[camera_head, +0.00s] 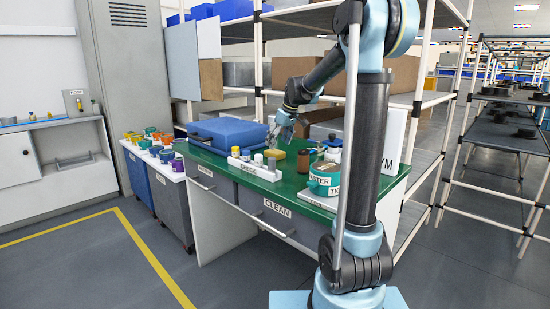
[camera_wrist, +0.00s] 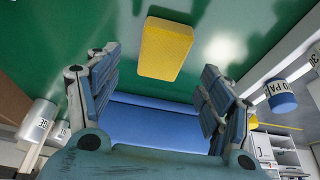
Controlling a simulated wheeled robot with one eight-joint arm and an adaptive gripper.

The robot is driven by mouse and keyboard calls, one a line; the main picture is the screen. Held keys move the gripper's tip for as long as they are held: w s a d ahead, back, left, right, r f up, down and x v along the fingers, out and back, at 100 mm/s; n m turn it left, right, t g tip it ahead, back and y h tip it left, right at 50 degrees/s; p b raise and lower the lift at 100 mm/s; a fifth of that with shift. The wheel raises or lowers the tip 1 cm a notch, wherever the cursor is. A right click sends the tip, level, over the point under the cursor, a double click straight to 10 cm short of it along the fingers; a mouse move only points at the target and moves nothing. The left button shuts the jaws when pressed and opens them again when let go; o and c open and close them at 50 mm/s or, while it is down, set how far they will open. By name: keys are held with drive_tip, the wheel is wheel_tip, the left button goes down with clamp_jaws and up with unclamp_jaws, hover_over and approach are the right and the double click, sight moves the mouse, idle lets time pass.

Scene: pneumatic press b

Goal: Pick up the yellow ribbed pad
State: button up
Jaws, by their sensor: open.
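The yellow ribbed pad (camera_wrist: 165,50) lies on the green tabletop (camera_wrist: 235,75) in the wrist view. It sits ahead of my gripper (camera_wrist: 160,75), roughly centred between the two fingers and apart from them. My gripper is open and empty. In the head view the pad (camera_head: 274,154) is a small yellow block on the green table, and my gripper (camera_head: 279,132) hangs just above it. Any ribs on the pad are too small to make out.
A blue case (camera_head: 228,133) lies to the left on the table. A white rack of small bottles (camera_head: 254,167) stands in front of the pad. A brown bottle (camera_head: 303,161) and a teal-banded container (camera_head: 324,179) stand to the right.

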sight(275, 151)
drive_tip(key=shift+x, duration=2.6)
drive_tip(key=shift+s, duration=0.15)
drive_tip(key=c, duration=1.2)
drive_tip(key=shift+c, duration=0.2)
wheel_tip(275, 151, up, 10)
